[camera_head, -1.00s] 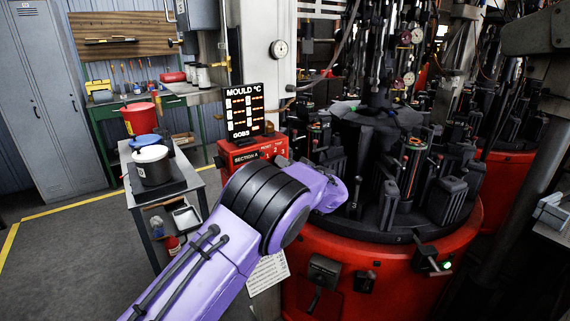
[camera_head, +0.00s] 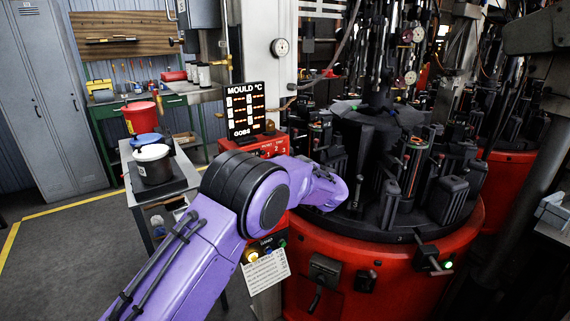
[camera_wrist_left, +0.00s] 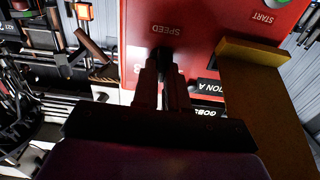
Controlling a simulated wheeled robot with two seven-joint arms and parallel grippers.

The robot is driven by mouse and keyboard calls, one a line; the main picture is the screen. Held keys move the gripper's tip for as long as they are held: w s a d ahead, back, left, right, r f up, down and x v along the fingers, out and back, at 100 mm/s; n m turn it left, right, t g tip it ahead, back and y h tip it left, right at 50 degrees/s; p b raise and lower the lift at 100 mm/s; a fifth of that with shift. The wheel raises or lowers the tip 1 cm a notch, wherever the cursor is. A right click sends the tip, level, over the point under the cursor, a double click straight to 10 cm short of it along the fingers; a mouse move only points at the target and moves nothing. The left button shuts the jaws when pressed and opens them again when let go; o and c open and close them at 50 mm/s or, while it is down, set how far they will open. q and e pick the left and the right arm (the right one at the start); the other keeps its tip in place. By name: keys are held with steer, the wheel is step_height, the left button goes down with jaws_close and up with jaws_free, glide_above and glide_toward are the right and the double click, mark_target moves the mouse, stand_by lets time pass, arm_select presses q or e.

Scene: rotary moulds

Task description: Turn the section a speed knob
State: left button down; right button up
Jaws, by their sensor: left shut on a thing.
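The red section A control box (camera_head: 268,147) stands left of the round red mould machine in the head view, mostly hidden behind my purple left arm. In the left wrist view its red face (camera_wrist_left: 200,45) appears upside down, with the SPEED label (camera_wrist_left: 168,29) and a green START button (camera_wrist_left: 283,2). My left gripper (camera_wrist_left: 165,65) is at the panel beside that label, with its fingers shut on the dark speed knob. The knob is mostly covered by the fingers and in shadow, so its setting cannot be read. In the head view the left fingers are hidden. My right gripper is not in view.
The mould machine's red base (camera_head: 390,270) and black moulds (camera_head: 400,170) stand close right of my arm. A black temperature display (camera_head: 245,110) sits above the control box. A small table (camera_head: 190,180) with buckets is at left.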

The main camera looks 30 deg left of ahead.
arm_select(q)
steer(key=shift+f, duration=0.1)
stand_by(0.4)
steer(key=c, duration=1.2)
jaws_free()
steer(key=shift+o, duration=0.2)
steer(key=b+v, duration=0.2)
steer(key=v, duration=0.8)
steer(key=shift+d+b, duration=0.25)
steer(key=shift+b, duration=0.05)
steer(key=shift+s, duration=0.1)
